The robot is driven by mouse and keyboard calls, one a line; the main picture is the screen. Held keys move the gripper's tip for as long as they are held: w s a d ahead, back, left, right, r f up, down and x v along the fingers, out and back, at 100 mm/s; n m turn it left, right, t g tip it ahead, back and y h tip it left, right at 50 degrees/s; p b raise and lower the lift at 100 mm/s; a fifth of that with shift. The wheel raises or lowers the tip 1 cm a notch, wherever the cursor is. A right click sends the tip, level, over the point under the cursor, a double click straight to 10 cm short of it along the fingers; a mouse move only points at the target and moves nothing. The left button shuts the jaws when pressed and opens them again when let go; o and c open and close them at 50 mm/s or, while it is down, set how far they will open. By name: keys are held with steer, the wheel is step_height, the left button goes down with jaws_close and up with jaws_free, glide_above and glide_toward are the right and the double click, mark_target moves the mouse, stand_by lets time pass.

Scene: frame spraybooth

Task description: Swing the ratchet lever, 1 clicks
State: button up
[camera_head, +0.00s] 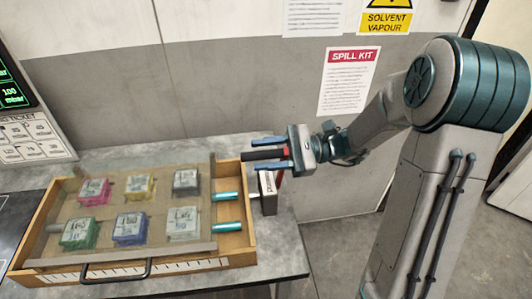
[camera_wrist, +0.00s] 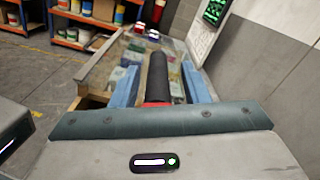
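The ratchet lever has a black grip (camera_head: 250,156) with a red part at its base, lying between the fingers of my gripper (camera_head: 268,154). A red stem (camera_head: 280,177) shows below, beside a small grey box (camera_head: 267,191) at the tray's right end. In the wrist view the black grip (camera_wrist: 158,78) points away from the palm, with a red collar near the palm. The blue fingers of my gripper (camera_wrist: 160,88) stand on both sides of it with visible gaps, so my gripper is open around the grip. The palm hides the grip's near end.
A wooden tray (camera_head: 170,266) with several coloured blocks and teal rods (camera_head: 227,197) stands on the grey bench (camera_head: 286,262), left of my gripper. The wall (camera_head: 220,90) with posters is behind. Shelves with cans (camera_wrist: 90,22) stand far off in the wrist view.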

steer(key=shift+d, duration=0.1)
steer(key=w+d+b, duration=0.2)
steer(key=d, duration=1.1)
steer(key=shift+d, duration=0.3)
steer(key=shift+a, duration=0.1)
